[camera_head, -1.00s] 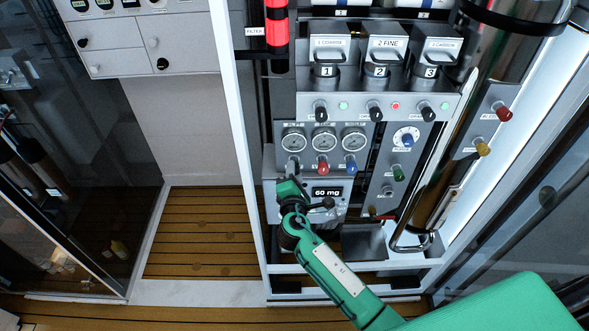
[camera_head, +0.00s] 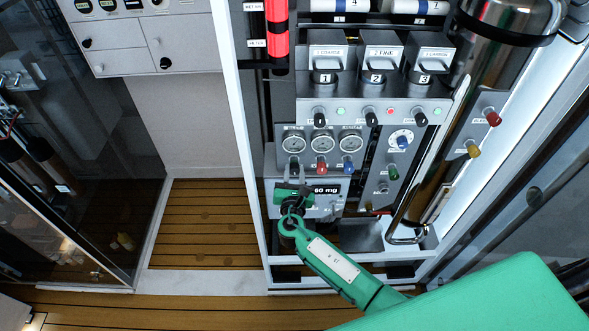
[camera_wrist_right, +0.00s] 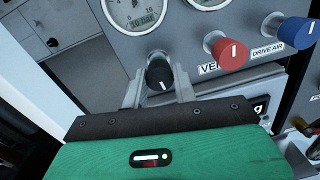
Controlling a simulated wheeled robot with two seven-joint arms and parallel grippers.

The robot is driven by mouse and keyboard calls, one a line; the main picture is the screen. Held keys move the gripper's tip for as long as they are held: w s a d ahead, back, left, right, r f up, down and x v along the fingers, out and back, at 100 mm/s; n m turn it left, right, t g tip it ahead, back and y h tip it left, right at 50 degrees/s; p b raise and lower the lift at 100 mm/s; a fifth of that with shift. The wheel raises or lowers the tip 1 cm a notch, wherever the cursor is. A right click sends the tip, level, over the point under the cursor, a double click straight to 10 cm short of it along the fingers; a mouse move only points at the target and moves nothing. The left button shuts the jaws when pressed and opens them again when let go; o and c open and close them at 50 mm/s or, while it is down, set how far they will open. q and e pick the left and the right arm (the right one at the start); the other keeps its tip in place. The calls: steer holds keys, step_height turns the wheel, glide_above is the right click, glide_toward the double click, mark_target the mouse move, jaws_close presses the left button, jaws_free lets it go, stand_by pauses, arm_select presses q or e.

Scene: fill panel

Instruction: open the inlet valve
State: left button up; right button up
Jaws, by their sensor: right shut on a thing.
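A black knob (camera_wrist_right: 159,74) sits below the left gauge on the grey panel; its white mark points downward in the right wrist view. Its label is hidden, so I cannot read whether it is the inlet valve. My right gripper (camera_wrist_right: 160,88) is shut on this knob, with one finger on each side. In the head view the right gripper (camera_head: 293,172) is at the panel below the left gauge (camera_head: 293,144) and covers most of the knob. My left gripper is not in view.
A red knob (camera_wrist_right: 229,50) and a blue knob (camera_wrist_right: 298,33), labelled DRIVE AIR, stand just right of the gripper. A display (camera_head: 327,190) reading 60 mg is close below. White frame posts (camera_head: 243,150) flank the panel. Wooden floor (camera_head: 205,225) is clear at left.

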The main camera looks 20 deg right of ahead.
steer(key=n+p, duration=0.3)
steer(key=n, duration=0.3)
steer(key=shift+n+p, duration=0.3)
steer(key=shift+p, duration=0.1)
steer(key=n+p, duration=0.1)
steer(key=n, duration=0.2)
steer(key=shift+p, duration=0.35)
steer(key=shift+f+n+t+p, duration=0.1)
steer(key=shift+n+t+p, duration=0.25)
steer(key=shift+n, duration=0.45)
steer(key=shift+s, duration=0.1)
steer(key=shift+f, duration=0.1)
steer(key=o, duration=1)
steer(key=shift+c, duration=0.2)
steer(key=b+v, duration=0.3)
steer(key=v, duration=1)
steer(key=shift+s+b, duration=0.4)
